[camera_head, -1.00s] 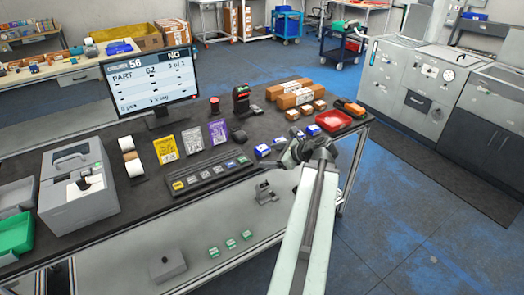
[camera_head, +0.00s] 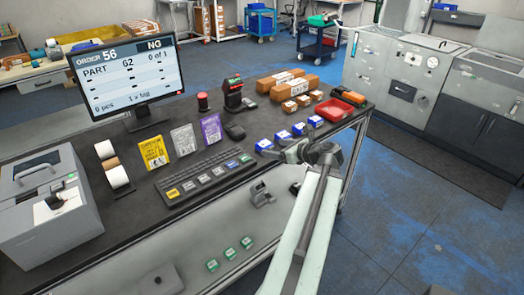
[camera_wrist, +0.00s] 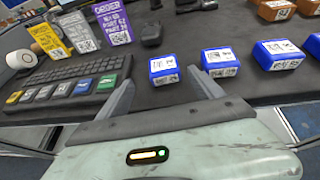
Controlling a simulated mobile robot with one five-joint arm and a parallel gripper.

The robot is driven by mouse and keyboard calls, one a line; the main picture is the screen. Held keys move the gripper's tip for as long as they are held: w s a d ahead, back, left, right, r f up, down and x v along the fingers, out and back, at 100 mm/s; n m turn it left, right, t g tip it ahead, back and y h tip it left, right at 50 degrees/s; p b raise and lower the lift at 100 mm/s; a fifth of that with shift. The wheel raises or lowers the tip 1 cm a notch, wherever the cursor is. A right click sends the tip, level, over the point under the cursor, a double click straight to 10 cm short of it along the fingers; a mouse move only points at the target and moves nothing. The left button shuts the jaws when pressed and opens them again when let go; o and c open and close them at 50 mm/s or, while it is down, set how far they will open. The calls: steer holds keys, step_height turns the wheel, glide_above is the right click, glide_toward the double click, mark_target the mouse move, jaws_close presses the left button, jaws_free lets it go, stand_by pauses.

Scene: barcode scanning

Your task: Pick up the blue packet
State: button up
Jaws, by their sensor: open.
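Several blue packets with white printed labels lie in a row on the dark bench. In the head view, the leftmost blue packet (camera_head: 264,145) is nearest the keyboard, with others (camera_head: 282,137) (camera_head: 299,129) (camera_head: 315,121) to its right. In the wrist view, the leftmost packet (camera_wrist: 163,70) lies just beyond the gap between my fingertips, with a second packet (camera_wrist: 220,63) beyond the right finger and a third (camera_wrist: 278,55) farther right. My gripper (camera_wrist: 160,78) is open and empty, at the bench's front edge. In the head view, my gripper (camera_head: 309,150) partly hides the bench edge.
A keyboard (camera_head: 205,178) and upright label cards (camera_head: 183,140) stand left of the packets. Brown boxes (camera_head: 288,84) lie behind them, and a red tray (camera_head: 334,109) stands to the right. A monitor (camera_head: 124,76) and a grey machine (camera_head: 45,208) occupy the left.

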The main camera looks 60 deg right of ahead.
mark_target(266, 144)
steer(key=shift+b+x, duration=0.45)
steer(key=shift+x, duration=0.65)
steer(key=shift+d+r+b+x, duration=0.15)
steer(key=shift+b+x, duration=0.1)
steer(key=shift+x, duration=0.65)
steer(key=shift+d+b+x, duration=0.1)
steer(key=shift+b+x, duration=0.2)
steer(key=shift+x, duration=0.55)
steer(key=shift+d+r+b+x, duration=0.15)
steer(key=shift+b+x, duration=0.1)
steer(key=shift+x, duration=0.65)
steer(key=c, duration=1.6)
step_height(266, 144, up, 10)
steer(key=p, duration=1)
steer(key=shift+r, duration=0.15)
